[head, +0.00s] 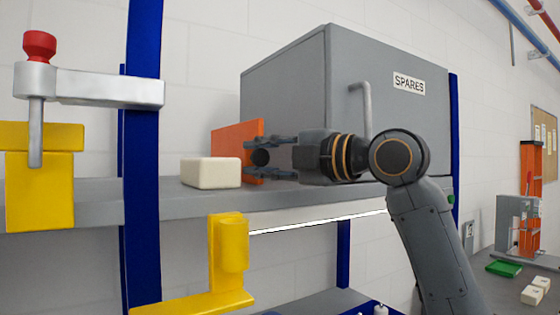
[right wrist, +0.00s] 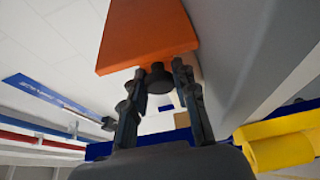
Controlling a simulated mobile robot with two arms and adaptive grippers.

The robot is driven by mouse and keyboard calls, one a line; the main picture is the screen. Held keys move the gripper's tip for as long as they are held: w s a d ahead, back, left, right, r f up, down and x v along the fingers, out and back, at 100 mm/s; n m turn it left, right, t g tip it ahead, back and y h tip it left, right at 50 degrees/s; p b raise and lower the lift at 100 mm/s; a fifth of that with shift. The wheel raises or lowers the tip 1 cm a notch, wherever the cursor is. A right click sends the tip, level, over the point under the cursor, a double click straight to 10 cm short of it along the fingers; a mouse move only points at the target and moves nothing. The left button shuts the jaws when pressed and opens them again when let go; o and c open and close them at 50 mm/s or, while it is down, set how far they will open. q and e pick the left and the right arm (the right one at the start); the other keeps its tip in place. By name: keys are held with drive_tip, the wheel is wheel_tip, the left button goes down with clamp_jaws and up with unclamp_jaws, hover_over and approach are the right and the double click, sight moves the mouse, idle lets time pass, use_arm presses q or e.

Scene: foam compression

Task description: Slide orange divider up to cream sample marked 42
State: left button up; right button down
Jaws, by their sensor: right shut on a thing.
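The orange divider (head: 236,137) stands upright on the grey shelf. It also shows in the right wrist view (right wrist: 148,35). A cream block (head: 211,172) lies on the shelf at the divider's left, overlapping its lower part in the head view; I cannot tell whether they touch. No number shows on the block from here. My right gripper (head: 270,157) is shut on the divider's dark round knob (right wrist: 159,77), which sits between the fingers in the right wrist view. The fingers hide part of the divider's right side. My left gripper is not in view.
A grey SPARES cabinet (head: 283,90) stands behind my right gripper. Blue posts (head: 141,190) carry the shelf (head: 183,208). A yellow bracket (head: 229,245) is below its edge, and a red-knobbed clamp (head: 85,85) is at left. Other cream blocks (head: 532,295) lie on the far right bench.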

drive_tip(key=c, duration=1)
unclamp_jaws()
drive_tip(key=shift+w+d, duration=0.1)
drive_tip(key=v, duration=1.2)
